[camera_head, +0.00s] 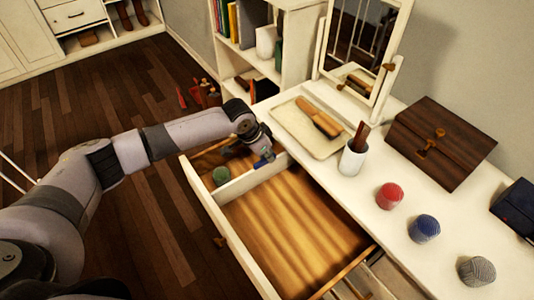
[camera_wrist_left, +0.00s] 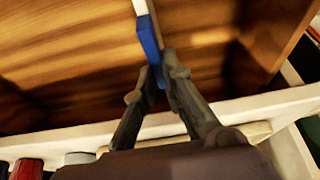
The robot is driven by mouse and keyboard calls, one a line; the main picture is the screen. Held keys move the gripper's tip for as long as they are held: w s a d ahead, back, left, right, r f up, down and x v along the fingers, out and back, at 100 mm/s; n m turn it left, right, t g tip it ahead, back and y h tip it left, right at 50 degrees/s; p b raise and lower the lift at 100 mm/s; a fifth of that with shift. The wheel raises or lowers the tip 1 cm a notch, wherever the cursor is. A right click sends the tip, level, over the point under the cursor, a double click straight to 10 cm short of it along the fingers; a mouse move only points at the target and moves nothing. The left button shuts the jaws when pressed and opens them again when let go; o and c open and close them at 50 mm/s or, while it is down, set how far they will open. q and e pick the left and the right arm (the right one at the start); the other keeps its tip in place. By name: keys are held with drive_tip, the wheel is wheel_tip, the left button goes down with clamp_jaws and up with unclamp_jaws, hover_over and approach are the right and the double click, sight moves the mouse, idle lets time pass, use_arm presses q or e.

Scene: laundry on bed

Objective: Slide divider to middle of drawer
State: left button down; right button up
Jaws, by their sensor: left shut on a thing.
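The drawer (camera_head: 235,243) is pulled open below the white tabletop, with a bare wooden floor. A white divider (camera_head: 242,184) with a blue part (camera_head: 263,161) stands across it, nearer the drawer's left end, leaving a small left compartment and a large right one. My left gripper (camera_head: 260,156) reaches down into the drawer and is shut on the divider at its blue part. The left wrist view shows the fingertips (camera_wrist_left: 158,80) closed around the blue part (camera_wrist_left: 148,42). My right gripper is not in view.
A green ball (camera_head: 221,175) lies in the left compartment. The right compartment looks empty. On the tabletop stand a tray with a brush (camera_head: 320,119), a white cup (camera_head: 353,157), a mirror (camera_head: 365,50), a wooden box (camera_head: 440,142) and red (camera_head: 389,196), blue (camera_head: 424,228) and grey (camera_head: 477,270) rolls.

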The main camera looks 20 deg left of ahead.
use_arm(q)
drive_tip(key=s+d+p, duration=0.7)
drive_tip(key=s+d, duration=0.1)
drive_tip(key=d, duration=0.2)
drive_tip(key=shift+d, duration=0.1)
drive_tip(key=c, duration=1.7)
unclamp_jaws()
drive_tip(key=shift+w, duration=0.1)
drive_tip(key=v, duration=1.2)
